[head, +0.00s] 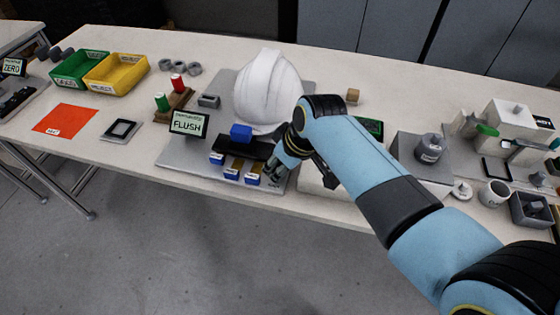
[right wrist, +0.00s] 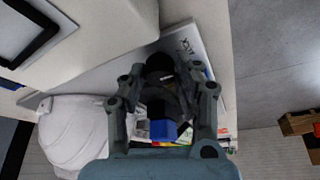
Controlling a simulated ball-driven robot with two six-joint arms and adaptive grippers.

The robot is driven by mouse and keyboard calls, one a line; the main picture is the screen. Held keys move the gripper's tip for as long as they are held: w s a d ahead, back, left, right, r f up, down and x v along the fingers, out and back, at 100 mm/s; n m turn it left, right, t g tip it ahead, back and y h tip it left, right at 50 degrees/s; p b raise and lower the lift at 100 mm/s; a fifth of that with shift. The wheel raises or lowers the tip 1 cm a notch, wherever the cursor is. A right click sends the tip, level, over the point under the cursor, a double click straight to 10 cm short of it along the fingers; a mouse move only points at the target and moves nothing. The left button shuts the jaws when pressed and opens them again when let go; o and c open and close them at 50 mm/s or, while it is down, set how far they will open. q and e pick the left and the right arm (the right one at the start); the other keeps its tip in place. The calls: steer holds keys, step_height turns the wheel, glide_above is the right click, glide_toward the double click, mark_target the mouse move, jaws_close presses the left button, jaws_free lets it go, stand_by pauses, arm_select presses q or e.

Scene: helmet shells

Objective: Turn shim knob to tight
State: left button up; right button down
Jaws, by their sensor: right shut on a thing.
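A white helmet shell (head: 266,90) sits on a grey base plate (head: 178,152) in the middle of the table; it also shows at the left of the right wrist view (right wrist: 75,135). In front of it is a black fixture with a blue block (head: 241,132) on top. My right gripper (head: 276,172) reaches down at the fixture's right end. In the right wrist view its fingers (right wrist: 160,78) are closed around a dark round knob (right wrist: 159,62). The knob's marking is hidden. My left gripper is not in view.
A small display reading FLUSH (head: 188,123) stands left of the fixture. Several blue-ended labelled pieces, one at the front (head: 252,179), line the plate's front. Green (head: 78,70) and yellow (head: 116,73) bins stand back left. A grey block (head: 425,165) stands right of my arm.

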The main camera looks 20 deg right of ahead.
steer(key=c, duration=1.2)
jaws_free()
steer(key=shift+c, duration=0.2)
steer(key=v, duration=1.2)
